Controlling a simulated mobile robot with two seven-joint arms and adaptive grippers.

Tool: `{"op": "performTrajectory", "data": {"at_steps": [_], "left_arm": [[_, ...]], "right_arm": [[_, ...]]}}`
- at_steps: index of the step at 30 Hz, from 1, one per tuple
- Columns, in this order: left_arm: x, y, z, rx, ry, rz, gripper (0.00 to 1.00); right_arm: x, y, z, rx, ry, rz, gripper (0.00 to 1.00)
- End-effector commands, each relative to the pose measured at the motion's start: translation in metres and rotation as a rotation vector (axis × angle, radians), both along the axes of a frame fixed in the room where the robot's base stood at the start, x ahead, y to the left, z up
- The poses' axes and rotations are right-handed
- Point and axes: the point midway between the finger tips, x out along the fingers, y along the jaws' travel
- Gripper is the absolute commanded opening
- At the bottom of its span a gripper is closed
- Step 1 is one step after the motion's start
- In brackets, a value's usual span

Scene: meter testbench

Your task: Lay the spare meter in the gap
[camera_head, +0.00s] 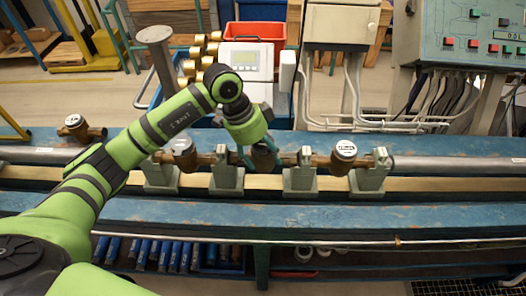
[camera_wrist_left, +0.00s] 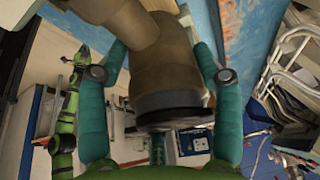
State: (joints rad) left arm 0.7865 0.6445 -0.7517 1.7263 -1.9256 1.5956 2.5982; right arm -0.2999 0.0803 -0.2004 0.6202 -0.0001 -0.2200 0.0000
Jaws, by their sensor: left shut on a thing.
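My left gripper (camera_head: 262,158) is shut on a brass meter with a dark cap (camera_head: 264,152). In the left wrist view the meter's brown body (camera_wrist_left: 150,62) and round dark cap (camera_wrist_left: 168,105) lie between the two teal fingers (camera_wrist_left: 165,110). The held meter is over the gap between two grey-green clamps, one left (camera_head: 227,168) and one right (camera_head: 300,172). The fingers and arm partly hide it, so I cannot tell whether it touches its seat. My right gripper is not in view.
A further meter (camera_head: 75,122) is at the far left. A display unit (camera_head: 246,62) and a control panel (camera_head: 480,35) stand behind the blue bench (camera_head: 420,212).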

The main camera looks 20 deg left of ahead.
Motion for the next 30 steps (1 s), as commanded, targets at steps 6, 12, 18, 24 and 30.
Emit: {"op": "performTrajectory", "data": {"at_steps": [6,12,18,24,30], "left_arm": [[0.0009,-0.0005,-0.0002,-0.003,-0.004,0.000,0.07],[0.0009,-0.0004,-0.0026,-0.003,-0.004,0.000,0.07],[0.0008,-0.0004,-0.0048,-0.002,-0.004,0.000,0.07],[0.0009,-0.0003,-0.0061,-0.002,-0.004,0.000,0.07],[0.0009,-0.0003,-0.0063,-0.002,-0.004,0.000,0.94]], "right_arm": [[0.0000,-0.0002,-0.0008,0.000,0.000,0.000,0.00],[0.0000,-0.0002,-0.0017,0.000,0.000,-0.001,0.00],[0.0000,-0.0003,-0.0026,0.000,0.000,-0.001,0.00],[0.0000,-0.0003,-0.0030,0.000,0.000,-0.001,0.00],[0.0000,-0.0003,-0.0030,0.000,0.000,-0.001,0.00]]}}
